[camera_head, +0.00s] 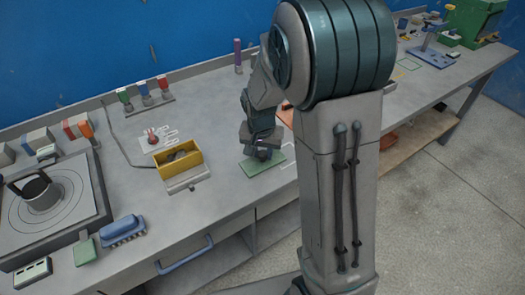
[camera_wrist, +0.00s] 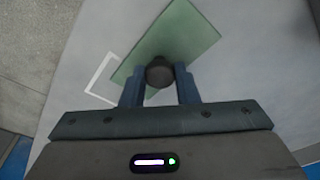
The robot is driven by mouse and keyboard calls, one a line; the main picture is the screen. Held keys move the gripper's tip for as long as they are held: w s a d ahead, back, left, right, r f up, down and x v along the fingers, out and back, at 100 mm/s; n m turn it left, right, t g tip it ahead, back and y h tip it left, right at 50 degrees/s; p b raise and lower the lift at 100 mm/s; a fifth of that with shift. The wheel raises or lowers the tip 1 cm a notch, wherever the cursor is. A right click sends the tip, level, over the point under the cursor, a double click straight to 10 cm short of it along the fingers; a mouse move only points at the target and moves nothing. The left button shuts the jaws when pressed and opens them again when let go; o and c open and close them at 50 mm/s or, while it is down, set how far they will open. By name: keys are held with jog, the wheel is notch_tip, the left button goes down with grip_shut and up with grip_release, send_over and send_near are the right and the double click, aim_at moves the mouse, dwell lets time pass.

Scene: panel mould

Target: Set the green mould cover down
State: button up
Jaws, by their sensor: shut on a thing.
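The green mould cover (camera_head: 252,165) is a flat green plate with a dark round knob (camera_wrist: 159,72) on top. My gripper (camera_wrist: 160,88) is shut on the knob, one blue finger on each side. In the head view my gripper (camera_head: 262,152) is over the workbench, to the right of the yellow box. The cover (camera_wrist: 180,40) is turned at an angle to a white outline (camera_wrist: 104,76) marked on the bench, and hides part of it. I cannot tell whether the cover touches the bench top or hangs just above it.
The yellow box (camera_head: 178,161) stands left of the cover on the grey workbench (camera_head: 225,205). A blue brush (camera_head: 123,230) and a round plate with a pot (camera_head: 42,192) lie farther left. Bare bench lies in front of the cover, up to the front edge.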

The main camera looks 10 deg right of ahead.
jog(key=shift+f, duration=0.25)
jog(key=shift+f, duration=0.2)
jog(key=o, duration=1)
jog(key=shift+r, duration=0.1)
jog(key=shift+c, duration=0.2)
jog(key=shift+r, duration=0.1)
